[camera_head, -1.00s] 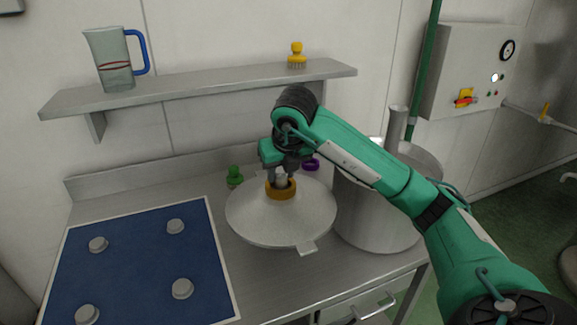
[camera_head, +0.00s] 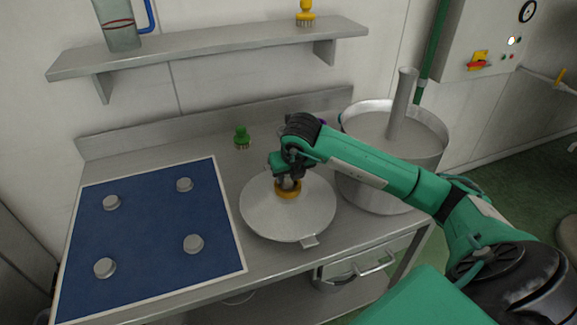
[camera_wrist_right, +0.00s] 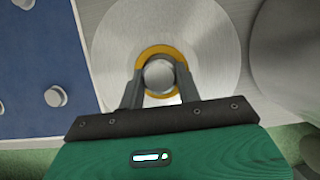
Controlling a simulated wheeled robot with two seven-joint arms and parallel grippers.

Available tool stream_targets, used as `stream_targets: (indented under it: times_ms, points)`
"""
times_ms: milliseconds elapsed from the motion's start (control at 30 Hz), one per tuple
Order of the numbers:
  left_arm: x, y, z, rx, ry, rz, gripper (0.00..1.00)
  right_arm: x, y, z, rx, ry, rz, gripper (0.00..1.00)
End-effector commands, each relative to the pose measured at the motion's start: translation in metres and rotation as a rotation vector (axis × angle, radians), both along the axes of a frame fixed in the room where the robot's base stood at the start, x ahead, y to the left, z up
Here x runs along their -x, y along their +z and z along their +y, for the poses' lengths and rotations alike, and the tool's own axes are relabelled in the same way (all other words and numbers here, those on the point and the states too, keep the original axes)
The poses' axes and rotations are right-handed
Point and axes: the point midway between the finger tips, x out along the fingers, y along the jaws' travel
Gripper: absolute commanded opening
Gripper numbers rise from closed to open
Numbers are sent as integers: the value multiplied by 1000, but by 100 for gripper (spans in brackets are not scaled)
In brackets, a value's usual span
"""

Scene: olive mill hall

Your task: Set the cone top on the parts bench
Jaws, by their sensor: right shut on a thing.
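The cone top (camera_head: 305,215) is a wide, shallow grey metal cone with a small tab at its front rim and a yellow-orange collar (camera_head: 288,194) around its top knob. It is over the right part of the steel parts bench (camera_head: 215,160); I cannot tell whether its rim touches the surface. My right gripper (camera_head: 289,180) comes down from above and is shut on the cone top's knob. In the right wrist view the fingers (camera_wrist_right: 158,82) sit on both sides of the round knob, inside the collar. My left gripper is not in view.
A blue mat (camera_head: 150,235) with several grey pegs covers the bench's left part. A large steel pot (camera_head: 425,140) stands close at the right. A green brush (camera_head: 242,137) stands behind the cone top. A shelf (camera_head: 210,50) holds a jug (camera_head: 118,30) and yellow brush (camera_head: 305,14).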

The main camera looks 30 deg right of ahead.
Motion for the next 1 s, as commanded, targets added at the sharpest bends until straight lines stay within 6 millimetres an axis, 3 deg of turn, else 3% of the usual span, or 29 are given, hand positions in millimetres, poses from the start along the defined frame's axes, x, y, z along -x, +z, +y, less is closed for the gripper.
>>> stream_targets:
  times_ms: [200, 500, 533, 633, 1000]
  points:
    - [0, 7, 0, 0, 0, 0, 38, -1, -23, 0, -1, -1, -3, 0]
    - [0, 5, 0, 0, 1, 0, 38, -1, -26, 0, -1, 0, -4, 0]
    - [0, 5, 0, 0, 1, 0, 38, 0, -28, 0, 0, 0, 1, 38]
    - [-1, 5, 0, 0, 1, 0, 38, 0, -28, 0, 0, 0, 1, 56]
    - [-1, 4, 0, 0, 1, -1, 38, 1, -23, 0, 0, 0, -2, 56]
